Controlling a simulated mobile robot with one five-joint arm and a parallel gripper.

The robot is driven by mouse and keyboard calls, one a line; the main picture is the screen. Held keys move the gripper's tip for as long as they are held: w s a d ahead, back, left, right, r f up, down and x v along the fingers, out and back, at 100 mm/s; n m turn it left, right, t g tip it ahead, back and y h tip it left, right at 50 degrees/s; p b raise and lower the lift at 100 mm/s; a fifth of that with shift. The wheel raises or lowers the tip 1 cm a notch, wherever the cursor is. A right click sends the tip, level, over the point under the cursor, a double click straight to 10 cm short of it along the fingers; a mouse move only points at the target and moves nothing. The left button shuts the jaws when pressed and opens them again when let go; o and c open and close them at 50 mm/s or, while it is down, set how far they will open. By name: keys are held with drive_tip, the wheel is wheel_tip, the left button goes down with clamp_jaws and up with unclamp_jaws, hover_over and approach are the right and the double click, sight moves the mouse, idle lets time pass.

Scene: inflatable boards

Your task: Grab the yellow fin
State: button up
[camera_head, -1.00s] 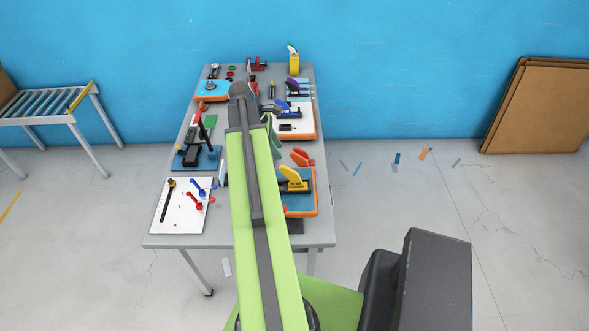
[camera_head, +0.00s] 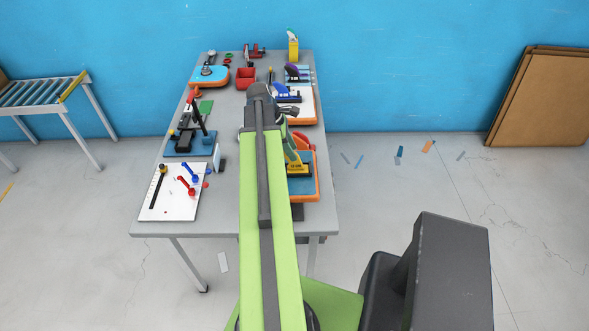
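The yellow fin (camera_head: 298,168) stands on a blue-topped orange board (camera_head: 305,189) at the right side of the table, just right of my arm. My arm partly covers the left part of the fin and board. A yellow base block with dark lettering shows at the fin's foot. My gripper (camera_head: 290,122), dark grey with a green part below, hangs at the arm's far end, close to the fin in the picture. Its fingertips are not clear, so I cannot tell whether it is open or touches anything.
A red-orange fin (camera_head: 303,141) stands just behind the yellow one. A white-topped orange board (camera_head: 299,107) with a blue fin (camera_head: 288,92) lies further back. A white board (camera_head: 173,192) with red and blue parts lies at the left front. A yellow bottle (camera_head: 293,46) stands at the back.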

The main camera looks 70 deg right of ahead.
sight(297, 167)
drive_tip(key=b+x, duration=0.4)
drive_tip(key=x, duration=0.1)
drive_tip(key=shift+s+d+b, duration=0.15)
drive_tip(key=shift+d+b, duration=0.1)
drive_tip(key=shift+b, duration=0.05)
drive_tip(key=shift+r, duration=0.15)
clamp_jaws()
